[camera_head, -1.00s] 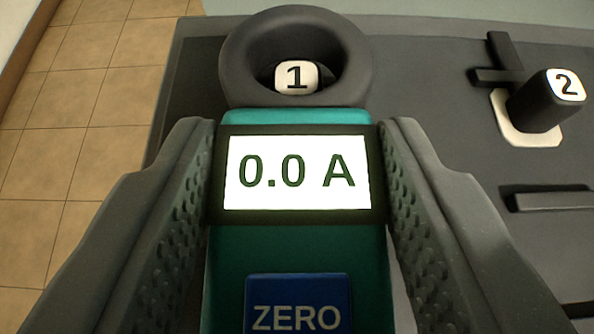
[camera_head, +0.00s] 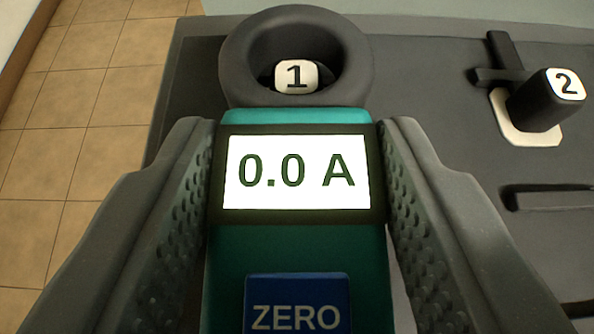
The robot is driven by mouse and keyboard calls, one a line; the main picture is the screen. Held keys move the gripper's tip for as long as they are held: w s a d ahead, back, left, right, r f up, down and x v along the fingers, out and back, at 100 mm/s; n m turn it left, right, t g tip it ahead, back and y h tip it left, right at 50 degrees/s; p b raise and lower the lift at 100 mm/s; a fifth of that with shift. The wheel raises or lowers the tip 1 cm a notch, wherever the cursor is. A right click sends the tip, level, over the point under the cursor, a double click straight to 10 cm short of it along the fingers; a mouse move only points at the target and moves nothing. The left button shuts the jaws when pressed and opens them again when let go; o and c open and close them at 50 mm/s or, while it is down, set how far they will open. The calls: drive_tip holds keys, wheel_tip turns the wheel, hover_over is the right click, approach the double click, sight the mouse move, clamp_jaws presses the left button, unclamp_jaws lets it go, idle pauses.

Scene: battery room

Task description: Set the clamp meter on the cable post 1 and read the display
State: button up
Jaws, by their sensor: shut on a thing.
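The clamp meter (camera_head: 297,268) is teal with a dark ring jaw (camera_head: 240,62) at its far end. Its lit display (camera_head: 297,172) reads "0.0 A". A blue ZERO button (camera_head: 297,305) is below the display. The white cap of cable post 1 (camera_head: 296,76), marked "1", shows inside the ring, towards its near side. The rest of the post is hidden by the ring and meter, so I cannot tell how far down the ring sits. My gripper (camera_head: 297,150) is shut on the meter body, one textured finger on each side.
Post 2 (camera_head: 545,100), dark with a white "2" cap, stands to the right on a pale base plate. The dark grey top (camera_head: 440,110) has slots and bars on the right. Tan floor tiles (camera_head: 60,150) lie to the left.

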drive_tip(key=shift+f, duration=0.5)
drive_tip(key=o, duration=1)
drive_tip(key=shift+c, duration=0.2)
drive_tip(key=shift+s, duration=0.1)
drive_tip(key=shift+b+v, duration=0.75)
drive_tip(key=shift+v, duration=4.65)
wheel_tip(320, 180, up, 13)
drive_tip(key=s+a+r+t, duration=0.1)
drive_tip(key=s+a+r, duration=0.2)
drive_tip(key=r, duration=0.7)
drive_tip(key=s+a+r+t, duration=0.1)
drive_tip(key=s+a+r, duration=0.2)
drive_tip(key=r, duration=0.7)
drive_tip(key=s+a+r+t, duration=0.1)
drive_tip(key=s+a+r, duration=0.2)
drive_tip(key=s+r, duration=0.3)
wheel_tip(320, 180, up, 4)
drive_tip(key=shift+a+r+p, duration=0.15)
drive_tip(key=shift+p, duration=0.3)
